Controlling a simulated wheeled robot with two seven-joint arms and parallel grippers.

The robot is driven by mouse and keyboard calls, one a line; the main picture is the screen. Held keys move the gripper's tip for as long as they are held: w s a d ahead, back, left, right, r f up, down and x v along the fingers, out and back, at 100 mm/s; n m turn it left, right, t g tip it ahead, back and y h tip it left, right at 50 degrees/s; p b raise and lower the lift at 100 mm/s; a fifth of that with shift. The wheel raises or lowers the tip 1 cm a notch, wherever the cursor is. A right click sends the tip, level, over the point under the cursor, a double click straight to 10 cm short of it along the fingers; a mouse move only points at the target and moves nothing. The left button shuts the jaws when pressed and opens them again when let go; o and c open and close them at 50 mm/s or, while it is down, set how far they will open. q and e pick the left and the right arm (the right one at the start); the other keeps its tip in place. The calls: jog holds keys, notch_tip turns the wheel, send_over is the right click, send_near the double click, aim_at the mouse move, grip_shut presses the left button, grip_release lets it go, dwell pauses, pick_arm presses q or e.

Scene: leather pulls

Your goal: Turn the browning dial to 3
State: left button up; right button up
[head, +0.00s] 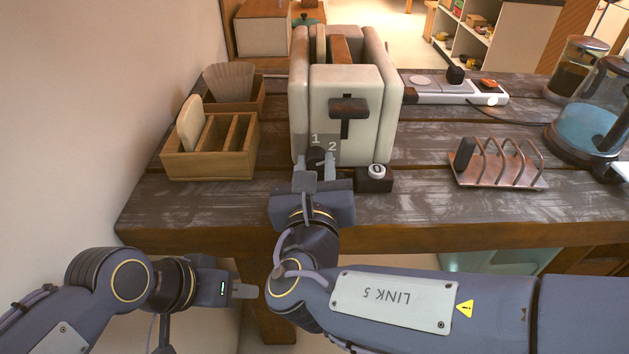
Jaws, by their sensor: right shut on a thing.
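A cream toaster (340,85) with a dark lever stands at the back middle of the table. The dark browning dial (315,155) is low on its front, with the numbers 1 and 2 visible near it on a grey plate. The number 3 and the dial's pointer do not show. My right gripper (315,168) is at the toaster's front, its two fingers shut on the dial, one on each side. My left gripper (245,291) is low at the left, in front of the table edge, away from the toaster; its finger gap cannot be made out.
A small dark block with a white button marked 0 (376,171) is just right of my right gripper. A wooden divided box (210,165) holding a bread slice stands left. A toast rack (500,178), a power strip (430,97) and a glass kettle (590,120) are right.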

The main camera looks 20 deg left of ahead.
jog(key=m+b, duration=0.7)
jog(key=b, duration=0.2)
jog(key=shift+d+f+m+y, duration=0.2)
jog(key=shift+m+y, duration=0.1)
jog(key=shift+m, duration=0.1)
jog(key=shift+r+m+g+b, duration=0.15)
jog(key=shift+m+g+b, duration=0.15)
jog(key=shift+m+b, duration=1.05)
jog(key=o, duration=1)
jog(key=shift+s+r, duration=0.1)
jog(key=v, duration=0.7)
jog(key=shift+s, duration=0.3)
